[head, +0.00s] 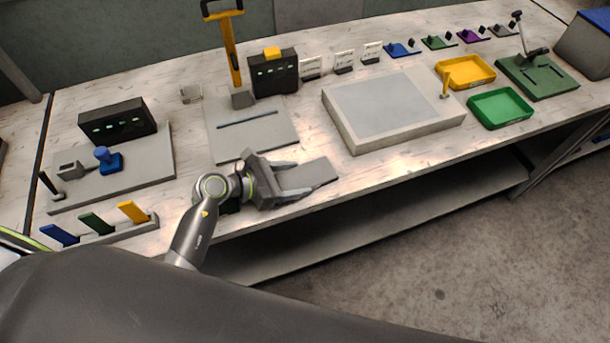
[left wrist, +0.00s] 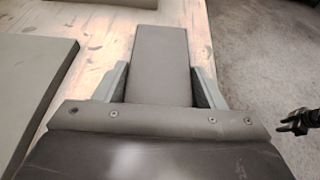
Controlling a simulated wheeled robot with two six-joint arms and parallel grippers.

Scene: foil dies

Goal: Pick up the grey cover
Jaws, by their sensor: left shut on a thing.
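The grey cover (head: 312,174) is a flat, plain grey rectangular slab near the front edge of the bench. My left gripper (head: 294,178) is shut on it, with one finger along each long side. In the left wrist view the cover (left wrist: 161,62) runs straight out between the two fingers (left wrist: 160,88). I cannot tell whether it touches the bench top or hangs just above it. A dark gripper, my right one (left wrist: 294,122), shows small at the right edge of the left wrist view, and its jaws are too small to judge. It is outside the head view.
A large pale box with a grey top (head: 385,105) stands right of the cover. A slotted grey plate (head: 250,138) with a yellow-handled press lies behind my gripper. Coloured tabs (head: 95,223) are at left, yellow (head: 466,72) and green trays (head: 500,108) at right. The floor in front is clear.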

